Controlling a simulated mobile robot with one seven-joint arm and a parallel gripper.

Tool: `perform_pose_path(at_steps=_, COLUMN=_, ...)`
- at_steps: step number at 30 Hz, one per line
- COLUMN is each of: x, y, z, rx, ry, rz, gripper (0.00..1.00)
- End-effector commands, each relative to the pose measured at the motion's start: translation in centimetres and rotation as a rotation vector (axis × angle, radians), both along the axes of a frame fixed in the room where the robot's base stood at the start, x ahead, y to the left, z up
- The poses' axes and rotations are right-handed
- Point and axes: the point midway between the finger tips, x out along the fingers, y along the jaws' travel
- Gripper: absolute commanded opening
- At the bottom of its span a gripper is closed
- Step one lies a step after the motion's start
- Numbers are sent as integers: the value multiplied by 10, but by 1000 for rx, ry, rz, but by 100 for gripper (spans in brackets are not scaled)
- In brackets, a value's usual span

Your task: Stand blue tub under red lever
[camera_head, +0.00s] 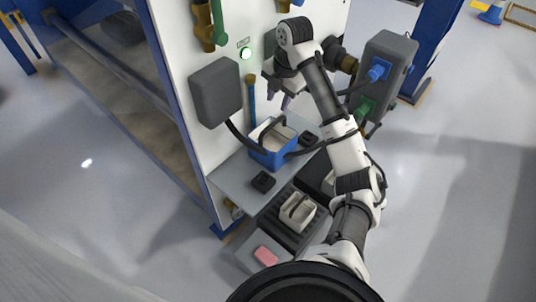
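A blue tub (268,158) with a pale inside and a dark handle stands upright on a grey shelf (232,178) against the white panel. My gripper (279,97) hangs in front of the panel, above the tub and a little to its right, apart from it. Its two fingers point down and look spread, with nothing seen between them. I cannot make out a red lever; my arm covers part of the panel. A brass valve with a green handle (218,22) is at the panel's upper left.
Black blocks (263,181) sit on the shelf. A grey box (214,91) juts from the panel. Lower down are a small pale tub (297,212) and a pink block (265,256). Cables hang nearby.

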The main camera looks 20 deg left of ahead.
Motion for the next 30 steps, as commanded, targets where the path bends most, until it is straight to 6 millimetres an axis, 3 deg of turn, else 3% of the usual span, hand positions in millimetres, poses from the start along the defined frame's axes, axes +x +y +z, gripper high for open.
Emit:
perform_pose_path(at_steps=5, x=4, y=0, z=-11, rx=9, ry=1, rz=0, gripper=36)
perform_pose_path(at_steps=15, x=8, y=11, z=-71, rx=6, ry=2, rz=-1, gripper=36)
perform_pose_path(at_steps=23, x=8, y=16, z=-90, rx=6, ry=0, rz=-1, gripper=36)
perform_pose_path(at_steps=30, x=6, y=27, z=-123, rx=7, ry=1, rz=-2, gripper=36)
